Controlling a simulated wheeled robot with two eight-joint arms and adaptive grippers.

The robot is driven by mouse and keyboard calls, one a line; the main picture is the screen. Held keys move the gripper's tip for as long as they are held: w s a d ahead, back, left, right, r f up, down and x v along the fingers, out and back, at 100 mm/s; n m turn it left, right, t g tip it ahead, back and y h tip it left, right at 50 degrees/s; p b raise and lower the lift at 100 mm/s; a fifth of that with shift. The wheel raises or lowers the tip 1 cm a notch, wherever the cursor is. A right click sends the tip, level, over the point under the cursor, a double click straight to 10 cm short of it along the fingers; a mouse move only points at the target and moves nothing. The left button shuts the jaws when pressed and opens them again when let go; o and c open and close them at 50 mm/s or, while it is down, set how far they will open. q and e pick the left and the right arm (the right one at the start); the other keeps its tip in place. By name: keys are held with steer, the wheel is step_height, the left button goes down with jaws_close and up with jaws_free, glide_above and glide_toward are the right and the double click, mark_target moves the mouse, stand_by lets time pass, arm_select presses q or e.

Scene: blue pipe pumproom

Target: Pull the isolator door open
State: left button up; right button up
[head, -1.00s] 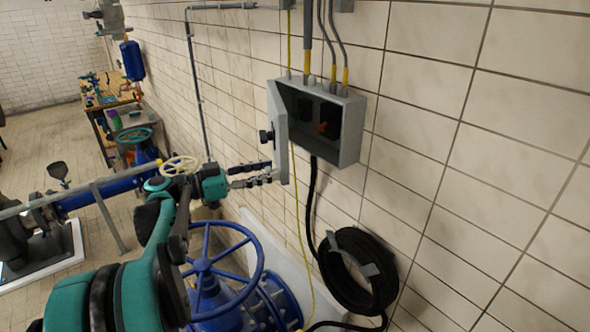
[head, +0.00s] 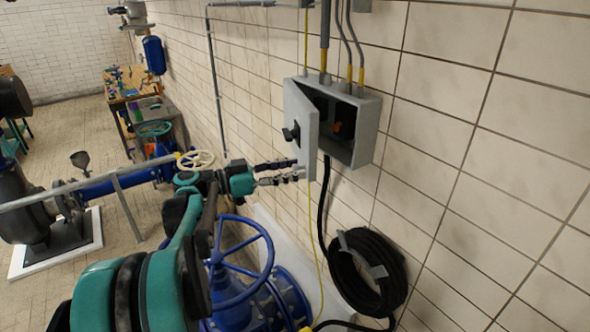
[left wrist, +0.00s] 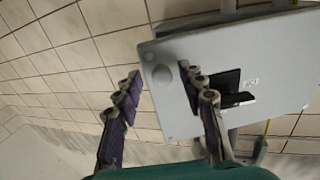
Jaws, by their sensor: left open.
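The isolator is a grey box (head: 367,130) on the tiled wall, with dark parts and an orange-red piece inside. Its grey door (head: 307,135) stands partly open, hinged on the box's left side, with a black handle (head: 290,133) on its outer face. My left gripper (head: 285,173) is open at the door's lower edge; I cannot tell if it touches. In the left wrist view, one finger of the left gripper (left wrist: 160,95) overlaps the door (left wrist: 190,105) beside the black handle (left wrist: 232,95), and the other is off the door's edge. My right gripper is not in view.
A blue handwheel valve (head: 240,265) stands below my left arm. A coiled black hose (head: 365,275) hangs below the box. Conduits (head: 325,40) enter the box top.

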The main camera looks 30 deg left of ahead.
arm_select(q)
steer(key=v, duration=0.7)
steer(key=shift+a, duration=0.45)
steer(key=shift+b, duration=0.3)
